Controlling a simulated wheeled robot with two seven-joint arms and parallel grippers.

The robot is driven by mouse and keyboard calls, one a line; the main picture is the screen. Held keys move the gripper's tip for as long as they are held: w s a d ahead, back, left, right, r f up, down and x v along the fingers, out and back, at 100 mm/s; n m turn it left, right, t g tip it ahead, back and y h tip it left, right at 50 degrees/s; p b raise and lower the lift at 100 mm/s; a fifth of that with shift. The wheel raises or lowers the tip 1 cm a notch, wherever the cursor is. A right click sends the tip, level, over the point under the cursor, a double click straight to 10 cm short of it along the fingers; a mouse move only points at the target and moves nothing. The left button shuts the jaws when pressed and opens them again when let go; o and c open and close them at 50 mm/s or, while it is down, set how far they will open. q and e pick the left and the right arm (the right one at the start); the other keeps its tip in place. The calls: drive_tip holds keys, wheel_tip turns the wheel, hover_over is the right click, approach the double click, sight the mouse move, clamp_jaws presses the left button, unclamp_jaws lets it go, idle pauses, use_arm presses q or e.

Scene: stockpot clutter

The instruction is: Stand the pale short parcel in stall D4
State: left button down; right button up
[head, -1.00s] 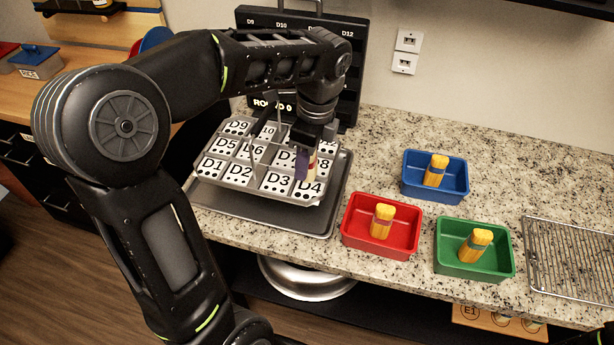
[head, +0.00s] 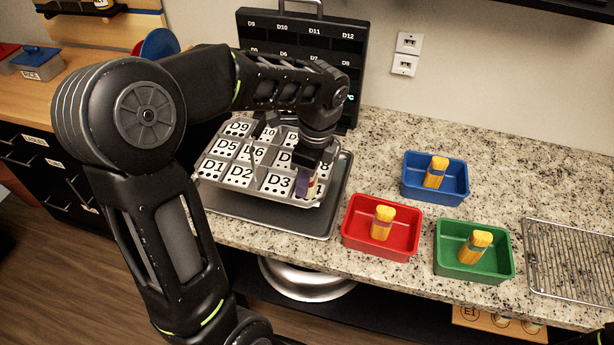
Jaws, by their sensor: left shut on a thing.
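My left gripper (head: 309,165) points down over the front right corner of the stall tray (head: 262,205) and is shut on a small upright parcel (head: 313,182). The parcel shows a pale strip and a purple part; the fingers hide much of it. It stands at stall D4, whose label is mostly covered. I cannot tell whether its bottom touches the stall floor. Labels D1, D2, D3, D5 and D9 are readable on the tray.
A grey baking tray (head: 325,228) lies under the stall tray. A black labelled board (head: 290,30) stands behind. Red (head: 380,253), blue (head: 435,192) and green (head: 474,270) bins, each holding a yellow item, stand to the right. A wire rack (head: 570,262) lies far right.

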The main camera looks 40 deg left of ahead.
use_arm(q)
drive_tip(key=shift+f, duration=0.15)
drive_tip(key=c, duration=0.9)
unclamp_jaws()
drive_tip(key=shift+o, duration=0.2)
drive_tip(key=shift+r, duration=0.25)
drive_tip(key=r, duration=0.5)
drive_tip(key=d+r, duration=0.1)
drive_tip(key=r, duration=0.2)
drive_tip(key=shift+w+r, duration=0.1)
drive_tip(key=shift+w, duration=0.1)
drive_tip(key=r, duration=0.1)
drive_tip(key=r+p, duration=0.1)
drive_tip(key=r, duration=0.1)
drive_tip(key=shift+d+r, duration=0.2)
drive_tip(key=shift+r, duration=0.1)
